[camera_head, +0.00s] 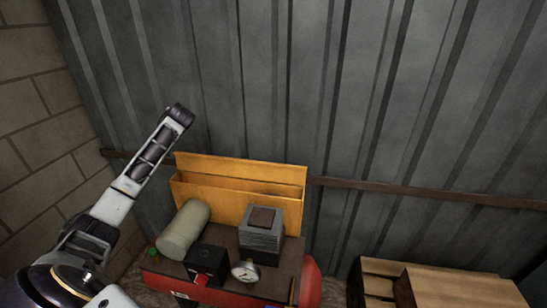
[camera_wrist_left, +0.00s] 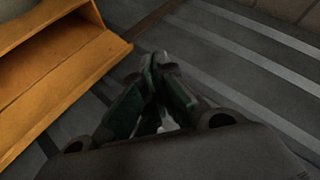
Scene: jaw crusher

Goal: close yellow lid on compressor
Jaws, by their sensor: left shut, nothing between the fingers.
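The yellow lid (camera_head: 235,200) stands raised at the back of the compressor, in front of the metal wall. The compressor (camera_head: 228,290) has a red body, with its top parts exposed. My left gripper (camera_head: 178,115) is at the end of the arm reaching up from the left, above and left of the lid in the picture. In the left wrist view, the gripper's dark fingers (camera_wrist_left: 158,75) are shut and empty, and the lid (camera_wrist_left: 50,65) is to their left, apart from them. My right gripper is not in view.
On the compressor are a beige cylinder (camera_head: 185,230), a black box with a red switch (camera_head: 203,268), a gauge (camera_head: 245,271) and a finned block (camera_head: 262,236). The corrugated wall (camera_head: 400,100) is close behind. Wooden pallets (camera_head: 455,288) are at the lower right, and a block wall (camera_head: 38,120) at the left.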

